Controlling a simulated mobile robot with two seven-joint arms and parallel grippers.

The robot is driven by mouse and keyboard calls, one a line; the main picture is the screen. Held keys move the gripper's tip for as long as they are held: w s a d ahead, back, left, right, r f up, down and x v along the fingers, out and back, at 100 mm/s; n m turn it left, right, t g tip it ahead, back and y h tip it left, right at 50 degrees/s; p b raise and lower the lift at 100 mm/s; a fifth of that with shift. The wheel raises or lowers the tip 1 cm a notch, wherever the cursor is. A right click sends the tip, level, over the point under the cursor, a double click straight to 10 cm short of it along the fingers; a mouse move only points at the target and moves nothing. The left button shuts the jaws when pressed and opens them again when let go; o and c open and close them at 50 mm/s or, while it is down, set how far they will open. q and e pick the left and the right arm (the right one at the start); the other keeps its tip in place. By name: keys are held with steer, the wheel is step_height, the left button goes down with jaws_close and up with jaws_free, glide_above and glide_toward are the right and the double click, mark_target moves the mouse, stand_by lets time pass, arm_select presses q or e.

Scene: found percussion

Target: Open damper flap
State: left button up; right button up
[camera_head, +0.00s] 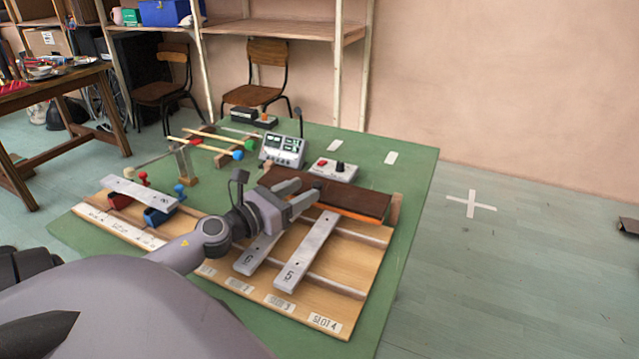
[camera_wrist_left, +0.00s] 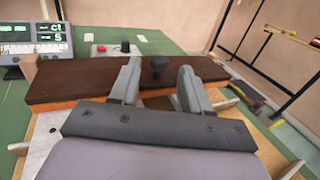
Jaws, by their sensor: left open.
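The damper flap (camera_head: 355,201) is a dark brown board with an orange front edge. It lies flat along the back of the wooden bar frame, and shows across the middle of the left wrist view (camera_wrist_left: 75,82). My right gripper is not in view.
Two grey bars (camera_head: 306,252) lie on the frame below the flap. A control box with a red button and black knob (camera_head: 333,171) and a display unit (camera_head: 282,151) stand behind. Mallets (camera_head: 205,147) lie farther left. The green table (camera_head: 405,175) is clear at right.

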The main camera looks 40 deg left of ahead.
mark_target(315, 185)
arm_select(q)
steer(key=shift+w+d+p, duration=0.15)
steer(key=shift+w, duration=1.2)
steer(key=shift+w+d+p, duration=0.1)
steer(key=shift+w+p, duration=0.05)
steer(key=shift+w, duration=1.15)
steer(key=shift+c, duration=0.3)
jaws_close()
